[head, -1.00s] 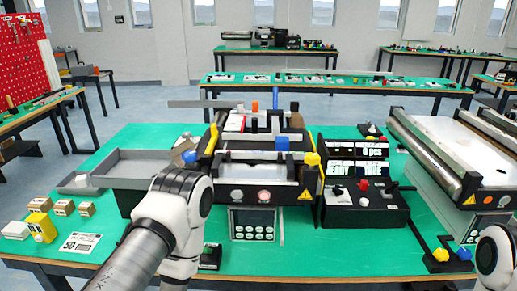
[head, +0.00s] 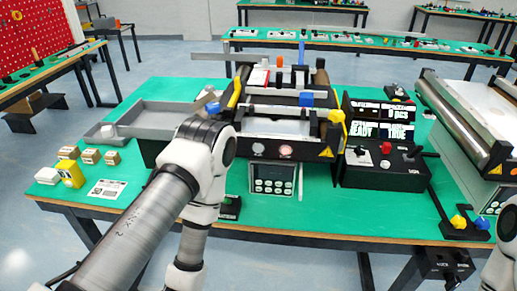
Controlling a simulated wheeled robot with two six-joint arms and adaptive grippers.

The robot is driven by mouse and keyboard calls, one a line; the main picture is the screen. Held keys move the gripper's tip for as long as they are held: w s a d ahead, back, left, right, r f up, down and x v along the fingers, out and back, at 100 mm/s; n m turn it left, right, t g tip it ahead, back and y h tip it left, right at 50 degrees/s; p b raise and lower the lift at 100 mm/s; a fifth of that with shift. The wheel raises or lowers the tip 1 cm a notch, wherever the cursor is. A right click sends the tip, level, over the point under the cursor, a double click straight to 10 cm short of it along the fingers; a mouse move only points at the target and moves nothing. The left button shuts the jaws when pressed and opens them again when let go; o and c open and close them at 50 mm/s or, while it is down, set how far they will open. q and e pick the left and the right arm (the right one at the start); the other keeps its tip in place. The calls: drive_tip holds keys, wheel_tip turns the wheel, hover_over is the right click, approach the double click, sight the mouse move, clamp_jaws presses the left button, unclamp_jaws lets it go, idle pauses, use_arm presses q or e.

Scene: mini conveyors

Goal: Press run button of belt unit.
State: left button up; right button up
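The belt unit (head: 318,155) stands mid-table, a black-framed mini conveyor with yellow and blue corner parts.
A grey tray (head: 150,121) adjoins the belt unit's left side. Small boxes (head: 70,172) and a printed card (head: 108,189) lie at the front left. A keypad panel (head: 272,179) sits below the buttons. A larger roller conveyor (head: 455,120) stands at right. The green table's front strip is mostly clear.

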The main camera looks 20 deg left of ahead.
use_arm(q)
clamp_jaws()
idle(1.1)
